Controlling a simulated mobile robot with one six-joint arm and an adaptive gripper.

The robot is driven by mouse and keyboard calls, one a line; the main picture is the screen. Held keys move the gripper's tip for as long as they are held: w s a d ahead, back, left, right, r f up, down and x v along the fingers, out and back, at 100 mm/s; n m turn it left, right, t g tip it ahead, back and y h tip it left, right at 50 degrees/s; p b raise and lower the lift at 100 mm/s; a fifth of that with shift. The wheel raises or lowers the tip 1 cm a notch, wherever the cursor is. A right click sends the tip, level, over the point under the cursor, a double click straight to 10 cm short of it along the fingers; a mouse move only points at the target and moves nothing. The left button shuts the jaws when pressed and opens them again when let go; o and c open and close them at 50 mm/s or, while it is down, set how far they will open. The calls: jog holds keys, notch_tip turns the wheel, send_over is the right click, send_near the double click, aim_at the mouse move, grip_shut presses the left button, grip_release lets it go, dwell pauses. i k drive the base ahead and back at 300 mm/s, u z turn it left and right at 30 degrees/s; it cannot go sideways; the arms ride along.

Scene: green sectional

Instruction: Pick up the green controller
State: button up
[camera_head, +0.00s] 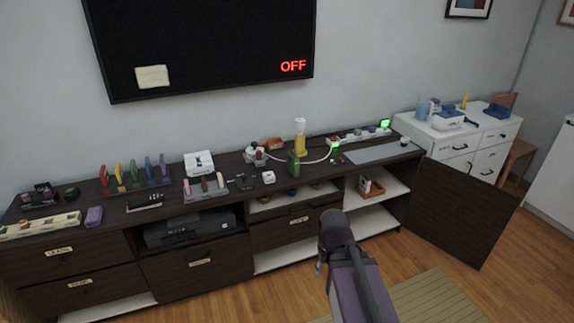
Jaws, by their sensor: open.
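A rack (137,189) at the left of the dark cabinet holds several upright coloured items: red, yellow, green, blue and purple. The green one (133,173) stands in the middle and looks like the green controller, though it is small here. A separate dark green object (293,164) stands upright near the middle of the cabinet top; I cannot tell what it is. My gripper (320,262) is open at the end of my arm, low in front of the cabinet, well to the right of the rack. It touches nothing visible. Its fingers are mostly hidden by my arm.
The long cabinet top (370,153) carries a white box (199,163), a yellow bottle (300,140) and a power strip with cables. An open cabinet door (462,210) sticks out at the right. A television (205,40) hangs above. The wooden floor in front is clear, with a rug (425,300).

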aim_at(293, 160)
jog(key=u, duration=0.25)
jog(key=i, duration=0.95)
jog(key=z, duration=0.3)
